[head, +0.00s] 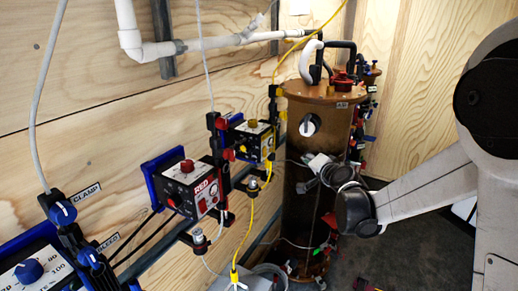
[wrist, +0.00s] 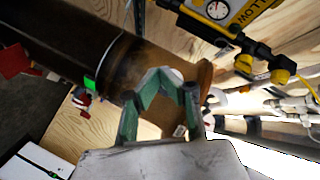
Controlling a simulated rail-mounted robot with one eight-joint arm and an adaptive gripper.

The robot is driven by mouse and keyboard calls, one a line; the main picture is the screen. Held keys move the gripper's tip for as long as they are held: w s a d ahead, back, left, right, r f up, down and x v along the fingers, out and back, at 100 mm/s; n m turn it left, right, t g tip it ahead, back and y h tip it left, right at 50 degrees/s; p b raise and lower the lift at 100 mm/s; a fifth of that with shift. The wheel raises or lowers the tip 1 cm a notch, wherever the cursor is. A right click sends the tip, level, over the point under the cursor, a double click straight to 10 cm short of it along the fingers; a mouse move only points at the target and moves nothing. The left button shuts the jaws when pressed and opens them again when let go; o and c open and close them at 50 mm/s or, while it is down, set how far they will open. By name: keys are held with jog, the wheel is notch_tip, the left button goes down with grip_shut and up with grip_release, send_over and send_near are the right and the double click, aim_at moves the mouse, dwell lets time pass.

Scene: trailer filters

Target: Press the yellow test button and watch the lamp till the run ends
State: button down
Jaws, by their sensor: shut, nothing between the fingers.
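The yellow-marked box (head: 251,140) hangs on the wooden wall left of the brown cylinder in the head view, with a yellow knob-like button (head: 252,123) on top. In the wrist view the same box (wrist: 213,14) shows at the top edge with a round gauge and a yellow label, partly cut off. My gripper (head: 312,170) is in front of the cylinder, right of the box and apart from it. In the wrist view my gripper's green-padded fingers (wrist: 160,77) are shut and empty. I cannot tell which part is the lamp.
The brown cylinder (head: 308,200) stands close behind my gripper. A red-marked box (head: 190,187) with a red knob is nearer on the wall. Blue-handled valves (head: 62,212), a yellow hose (head: 247,225) and white pipes (head: 160,50) line the wall. Dark floor lies at the lower right.

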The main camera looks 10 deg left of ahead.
aim_at(271, 150)
jog(key=shift+w+a+f, duration=0.25)
jog(key=shift+w+a, duration=0.1)
jog(key=shift+a, duration=0.25)
jog(key=shift+w+a+p, duration=0.1)
jog(key=shift+w+a, duration=0.4)
jog(key=shift+a, duration=0.9)
jog(key=shift+w+a+p, duration=0.1)
jog(key=shift+w+a, duration=0.35)
jog(key=shift+a, duration=0.9)
jog(key=shift+w+a+p, duration=0.1)
jog(key=shift+w+a, duration=0.4)
jog(key=shift+a, duration=0.9)
jog(key=shift+a, duration=0.15)
jog(key=shift+w+a, duration=0.15)
jog(key=shift+a, duration=0.1)
